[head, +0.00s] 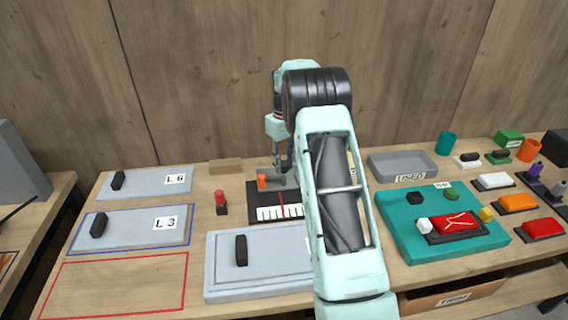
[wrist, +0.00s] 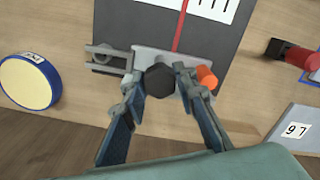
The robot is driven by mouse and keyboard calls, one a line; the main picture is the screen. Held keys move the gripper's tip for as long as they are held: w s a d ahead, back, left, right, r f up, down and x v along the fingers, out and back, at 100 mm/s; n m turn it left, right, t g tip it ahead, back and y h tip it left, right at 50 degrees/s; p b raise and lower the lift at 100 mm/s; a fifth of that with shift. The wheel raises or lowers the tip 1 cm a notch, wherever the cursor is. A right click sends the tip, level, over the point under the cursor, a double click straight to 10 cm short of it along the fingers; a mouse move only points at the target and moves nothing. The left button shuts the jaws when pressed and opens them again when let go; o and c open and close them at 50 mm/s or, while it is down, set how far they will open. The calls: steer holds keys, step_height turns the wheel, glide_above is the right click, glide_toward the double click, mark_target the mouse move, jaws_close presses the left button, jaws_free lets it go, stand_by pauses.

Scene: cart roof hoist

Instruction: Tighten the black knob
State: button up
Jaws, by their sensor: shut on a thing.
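The black knob (wrist: 160,82) shows in the wrist view as a dark faceted head on a grey fixture (wrist: 148,58). My gripper (wrist: 159,74) is shut on it, with one finger on each side. An orange peg (wrist: 207,77) stands just right of the right finger; it also shows in the head view (head: 262,181). The fixture sits on a dark board with a white scale (head: 278,212) and a red line. In the head view my arm hides the knob, and my gripper (head: 281,165) is partly hidden.
A red-topped post (head: 220,198) stands left of the dark board. Grey plates with black handles (head: 150,180) lie left and in front (head: 220,275). A grey tray marked USED (head: 375,165) and a teal board (head: 400,240) lie to the right. A wooden wall stands behind.

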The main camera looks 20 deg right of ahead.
steer(key=m, duration=0.4)
steer(key=shift+w+r+m, duration=0.15)
steer(key=shift+r+m, duration=0.05)
steer(key=shift+m, duration=0.1)
steer(key=m, duration=0.3)
steer(key=shift+m, duration=0.3)
steer(key=m, duration=0.4)
steer(key=shift+r+p, duration=0.1)
steer(key=shift+p, duration=0.2)
steer(key=shift+w+m, duration=0.1)
steer(key=shift+m, duration=2)
steer(key=o, duration=1)
steer(key=shift+o, duration=0.8)
